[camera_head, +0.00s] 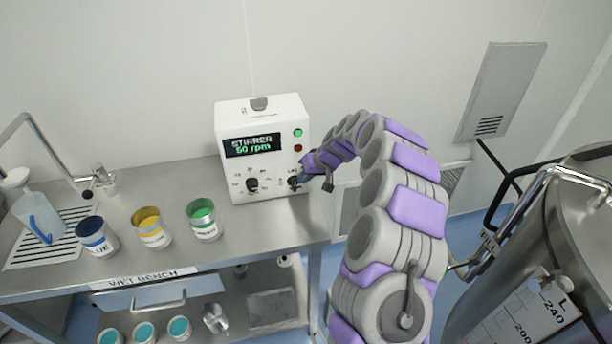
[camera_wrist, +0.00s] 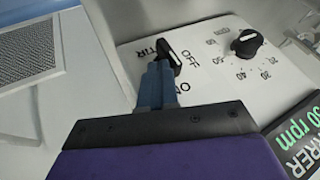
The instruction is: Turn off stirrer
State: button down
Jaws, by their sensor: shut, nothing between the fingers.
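The stirrer (camera_head: 262,150) is a white box on the bench, with a display (camera_head: 252,145) reading "STIRRER 50 rpm". Its upper green light (camera_head: 298,132) looks bright and the lower reddish light (camera_head: 298,148) dark. The black ON/OFF knob (camera_head: 293,182) is at the lower right of the front; in the wrist view this knob (camera_wrist: 167,54) has a white mark on its end nearer the OFF lettering. My gripper (camera_head: 303,180) is shut and empty, its blue fingertips (camera_wrist: 158,72) right at the knob. Whether they touch it is unclear.
The speed knob (camera_head: 252,185) is left of the ON/OFF knob. Blue, yellow (camera_head: 151,228) and green (camera_head: 204,219) paint cans stand on the bench (camera_head: 262,232) to the left, near a wash bottle (camera_head: 38,213). A steel tank (camera_head: 545,275) stands at right.

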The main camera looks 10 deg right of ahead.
aim_at(294, 179)
jog(key=shift+a+r+h+p, duration=0.3)
jog(key=shift+h+p, duration=0.5)
jog(key=shift+p, duration=0.4)
jog(key=shift+a+n+h+p, duration=0.3)
jog(key=shift+a+h+p, duration=0.15)
jog(key=shift+h, duration=0.7)
jog(key=shift+a+n+h+p, duration=0.3)
jog(key=shift+a+h, duration=0.3)
jog(key=shift+h, duration=0.6)
jog(key=shift+a+n+h+p, duration=0.3)
jog(key=shift+a+h+p, duration=0.15)
jog(key=shift+h, duration=0.7)
jog(key=a+h+b, duration=0.1)
jog(key=h+b, duration=0.1)
jog(key=a+h+b, duration=0.1)
jog(key=b, duration=0.2)
jog(key=shift+f+n+h, duration=0.35)
jog(key=shift+n+h, duration=0.05)
jog(key=shift+r, duration=0.35)
jog(key=shift+r+p, duration=0.4)
jog(key=shift+r, duration=0.2)
